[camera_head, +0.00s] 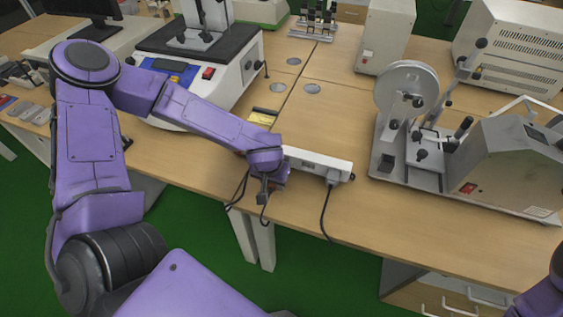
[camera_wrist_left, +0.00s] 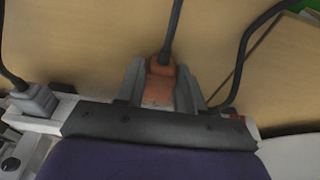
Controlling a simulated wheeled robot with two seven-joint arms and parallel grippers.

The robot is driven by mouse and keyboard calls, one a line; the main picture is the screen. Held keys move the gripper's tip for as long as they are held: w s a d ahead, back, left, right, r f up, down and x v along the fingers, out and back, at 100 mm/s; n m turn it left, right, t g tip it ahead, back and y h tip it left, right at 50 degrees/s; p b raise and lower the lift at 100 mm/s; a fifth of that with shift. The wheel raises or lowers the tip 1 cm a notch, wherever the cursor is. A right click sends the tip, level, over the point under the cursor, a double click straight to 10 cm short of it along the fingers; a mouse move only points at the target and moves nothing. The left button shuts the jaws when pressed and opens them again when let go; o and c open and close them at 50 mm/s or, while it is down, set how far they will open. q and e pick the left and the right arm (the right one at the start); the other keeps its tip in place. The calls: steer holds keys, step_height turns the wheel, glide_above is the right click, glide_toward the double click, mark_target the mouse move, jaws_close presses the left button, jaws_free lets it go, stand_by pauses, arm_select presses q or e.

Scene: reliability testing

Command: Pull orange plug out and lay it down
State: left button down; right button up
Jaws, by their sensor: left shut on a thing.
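The orange plug (camera_wrist_left: 160,88) is between the two grey fingers of my left gripper (camera_wrist_left: 160,92) in the left wrist view, with its dark cable running away at the top. The left gripper (camera_head: 268,192) is shut on it at the front of the white power strip (camera_head: 318,161) in the head view. The strip also shows in the left wrist view (camera_wrist_left: 28,123), largely covered by my gripper. Whether the plug's pins are still in the socket is hidden. My right gripper is out of view.
A grey plug (camera_head: 334,178) with a dark cable sits at the strip's right part; it also shows in the left wrist view (camera_wrist_left: 35,99). Dark cables hang over the table's front edge. A grey machine (camera_head: 500,165) stands at right. The wooden table (camera_head: 320,120) behind the strip is clear.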

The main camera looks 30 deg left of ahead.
arm_select(q)
steer(key=shift+f, duration=0.45)
steer(key=c, duration=0.6)
jaws_free()
steer(key=p+v, duration=0.2)
steer(key=v, duration=0.8)
steer(key=shift+r, duration=0.3)
